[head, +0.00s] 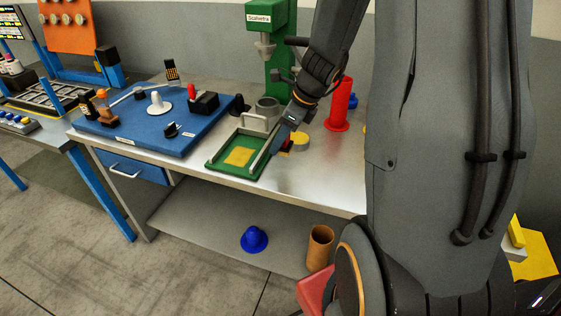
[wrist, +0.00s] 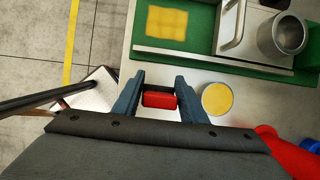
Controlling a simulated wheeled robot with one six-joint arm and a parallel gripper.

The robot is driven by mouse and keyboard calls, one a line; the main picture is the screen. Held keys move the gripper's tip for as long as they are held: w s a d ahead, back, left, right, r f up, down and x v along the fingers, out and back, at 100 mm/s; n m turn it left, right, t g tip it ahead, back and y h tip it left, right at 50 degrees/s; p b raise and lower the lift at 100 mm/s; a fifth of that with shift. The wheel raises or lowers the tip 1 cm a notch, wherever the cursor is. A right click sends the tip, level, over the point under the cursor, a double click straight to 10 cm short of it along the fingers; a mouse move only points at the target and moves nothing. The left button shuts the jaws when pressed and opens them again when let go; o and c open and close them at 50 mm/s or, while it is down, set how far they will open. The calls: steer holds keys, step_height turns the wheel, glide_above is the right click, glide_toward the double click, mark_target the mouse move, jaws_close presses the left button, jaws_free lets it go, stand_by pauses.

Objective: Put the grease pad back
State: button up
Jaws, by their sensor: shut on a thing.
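My gripper (wrist: 159,80) is shut on a small red block with a dark top (wrist: 159,100), which sits between the two fingers. In the head view my gripper (head: 279,148) is over the bench, just right of a green tray (head: 218,164). The tray also shows at the top of the wrist view (wrist: 200,38). A yellow square (head: 239,156) lies flat on the tray floor; I cannot tell whether it is a pad or a marking. A round yellow-topped disc (wrist: 217,99) stands on the bench right of my fingers. I cannot tell which item is the grease pad.
A metal handle (wrist: 234,25) and a grey cup (wrist: 284,34) are by the tray. A red flanged bobbin (head: 339,106) stands to the right, a green press (head: 281,60) behind. A blue board (head: 148,125) with several small items lies left. Bare bench lies in front of the disc.

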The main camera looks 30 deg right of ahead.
step_height(320, 180, down, 7)
steer(key=shift+f+b, duration=0.2)
steer(key=shift+b, duration=0.1)
steer(key=o, duration=1.2)
steer(key=shift+f, duration=0.15)
steer(key=shift+c, duration=0.2)
